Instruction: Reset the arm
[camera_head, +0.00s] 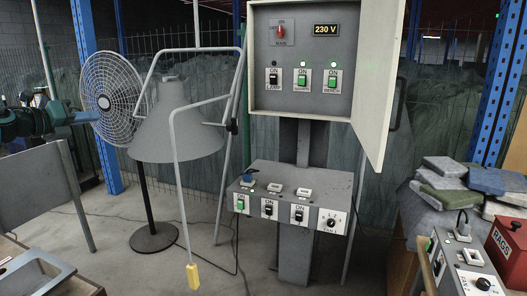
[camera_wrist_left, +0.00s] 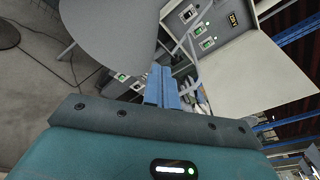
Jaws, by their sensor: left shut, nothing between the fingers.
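My left arm, teal and dark, comes in at the left edge of the head view. Its left gripper (camera_head: 86,117) is in front of the fan at the left side. In the left wrist view the two blue fingers of the left gripper (camera_wrist_left: 162,90) are shut together with nothing between them. They point toward the grey cone shade and the switch boxes, which show beyond them. My right gripper is not in view.
A fan (camera_head: 113,88) stands behind my left gripper, beside a grey cone shade (camera_head: 178,135). An open electrical cabinet (camera_head: 262,92) stands above a switch panel (camera_head: 262,190). A yellow pull handle (camera_head: 193,277) hangs in front. A red rags box (camera_head: 507,248) is at right.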

